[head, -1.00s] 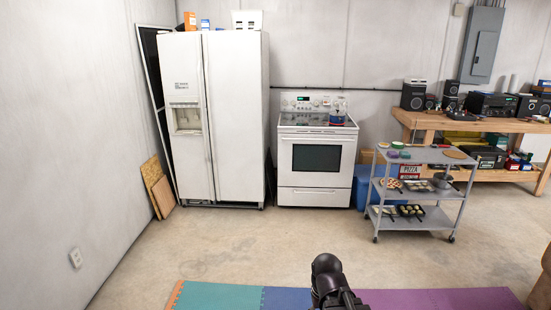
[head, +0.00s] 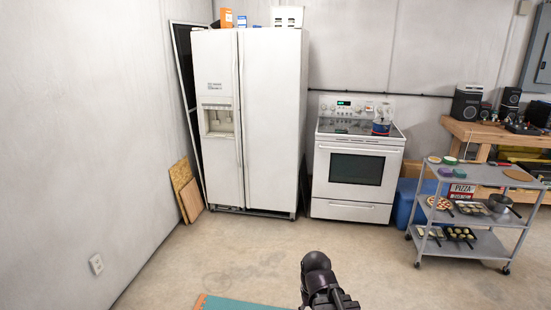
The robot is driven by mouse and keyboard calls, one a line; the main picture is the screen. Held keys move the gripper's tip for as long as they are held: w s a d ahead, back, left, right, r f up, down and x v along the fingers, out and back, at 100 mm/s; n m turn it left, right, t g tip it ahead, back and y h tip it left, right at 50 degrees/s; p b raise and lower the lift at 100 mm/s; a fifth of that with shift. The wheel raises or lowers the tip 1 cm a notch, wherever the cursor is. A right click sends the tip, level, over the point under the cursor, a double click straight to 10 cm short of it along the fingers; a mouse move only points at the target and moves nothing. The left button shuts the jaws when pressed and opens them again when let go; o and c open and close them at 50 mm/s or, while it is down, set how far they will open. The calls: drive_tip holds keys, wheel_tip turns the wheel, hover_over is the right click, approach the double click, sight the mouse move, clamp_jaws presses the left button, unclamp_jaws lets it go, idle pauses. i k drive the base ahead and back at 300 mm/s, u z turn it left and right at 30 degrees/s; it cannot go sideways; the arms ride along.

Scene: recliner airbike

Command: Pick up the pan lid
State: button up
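I cannot make out a pan lid for certain. A dark pan (head: 500,203) sits on the middle shelf of the grey cart (head: 440,214) at the right; whether a lid is with it is too small to tell. A flat round tan item (head: 518,175) lies on the cart's top shelf. A clear vessel with blue and red at its base (head: 381,128) stands on the stovetop. A black part of my arm shows at the bottom centre, well short of the cart and stove. My gripper's fingers do not show.
A white fridge (head: 250,120) and a white stove (head: 357,170) stand at the back wall. A blue bin (head: 403,205) is between stove and cart. A wooden workbench (head: 470,130) is behind the cart. The concrete floor (head: 240,262) ahead is clear.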

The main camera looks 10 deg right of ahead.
sight(381, 122)
drive_tip(key=u, duration=0.2)
drive_tip(key=i, duration=0.85)
drive_tip(key=u, duration=0.25)
drive_tip(key=i, duration=3.5)
drive_tip(key=z, duration=0.55)
drive_tip(key=i, duration=0.8)
drive_tip(key=z, duration=0.75)
drive_tip(key=i, duration=0.55)
drive_tip(key=z, duration=0.75)
drive_tip(key=i, duration=0.55)
drive_tip(key=z, duration=0.2)
